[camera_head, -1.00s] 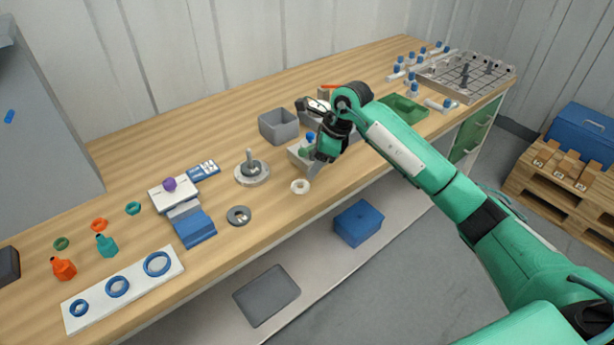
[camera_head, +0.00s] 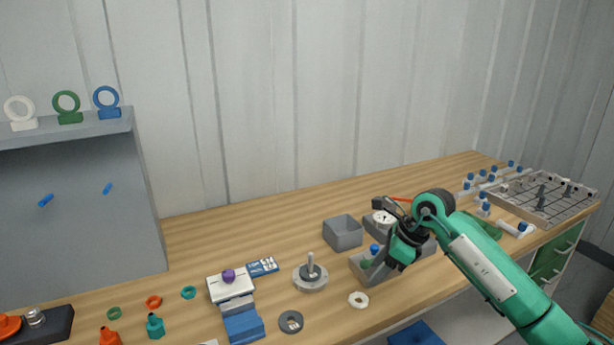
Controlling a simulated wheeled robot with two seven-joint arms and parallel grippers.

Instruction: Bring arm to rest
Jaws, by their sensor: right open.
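My right arm comes in from the lower right, and its green and black right gripper (camera_head: 384,265) points down and to the left. It is open and sits at a small grey tray (camera_head: 362,278) near the bench's front edge, partly covering it. A blue-topped piece (camera_head: 374,249) and a green piece (camera_head: 366,264) show beside the fingers. I cannot tell whether the fingers touch the tray. My left gripper is out of view.
A gauge (camera_head: 382,220) stands behind the gripper. A gridded rack (camera_head: 543,197) is at the far right.

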